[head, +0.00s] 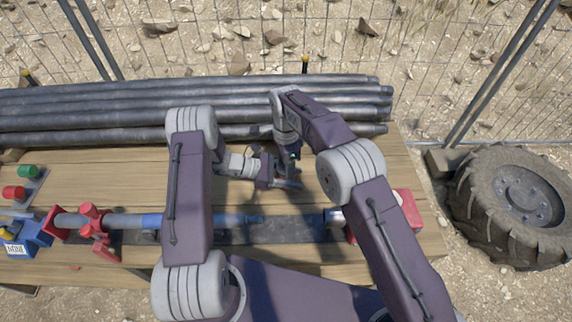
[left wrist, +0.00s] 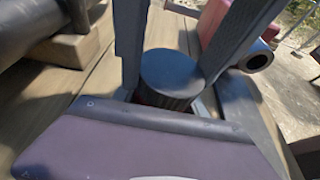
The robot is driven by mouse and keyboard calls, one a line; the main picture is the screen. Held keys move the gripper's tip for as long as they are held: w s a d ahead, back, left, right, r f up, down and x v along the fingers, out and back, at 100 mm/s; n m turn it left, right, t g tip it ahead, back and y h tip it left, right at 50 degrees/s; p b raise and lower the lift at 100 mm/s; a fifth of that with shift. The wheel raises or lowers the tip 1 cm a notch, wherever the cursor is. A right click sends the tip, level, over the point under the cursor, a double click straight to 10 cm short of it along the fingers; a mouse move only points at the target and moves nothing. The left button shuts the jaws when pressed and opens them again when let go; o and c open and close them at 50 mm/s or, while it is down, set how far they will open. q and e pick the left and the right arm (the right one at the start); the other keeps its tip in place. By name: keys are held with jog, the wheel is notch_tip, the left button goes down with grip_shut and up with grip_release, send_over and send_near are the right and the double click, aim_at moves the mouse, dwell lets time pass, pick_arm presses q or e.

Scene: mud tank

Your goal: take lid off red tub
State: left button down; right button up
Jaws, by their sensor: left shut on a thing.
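In the left wrist view a dark round lid (left wrist: 172,68) with a ridged side sits between the fingers of my left gripper (left wrist: 168,84). A little dark red shows below its rim, which seems to be the tub; the rest is hidden by my gripper body. In the head view my left gripper (head: 284,178) is low over the middle of the bench, shut, and the lid cannot be made out there. My right arm reaches in above it, its end (head: 292,152) close to the left gripper; its fingers are not clear.
Dark pipes (head: 100,115) lie along the back of the wooden bench (head: 395,165). A long pipe held by red clamps (head: 92,222) runs along the front. A box with green and red knobs (head: 27,188) is at far left.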

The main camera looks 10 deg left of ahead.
jog(key=o, duration=1.5)
jog(key=shift+o, duration=0.2)
notch_tip(320, 180, up, 4)
jog(key=shift+r, duration=0.25)
notch_tip(320, 180, up, 4)
jog(key=m, duration=0.3)
jog(key=shift+f, duration=0.25)
jog(key=shift+c, duration=0.3)
notch_tip(320, 180, down, 8)
jog(key=shift+f, duration=0.1)
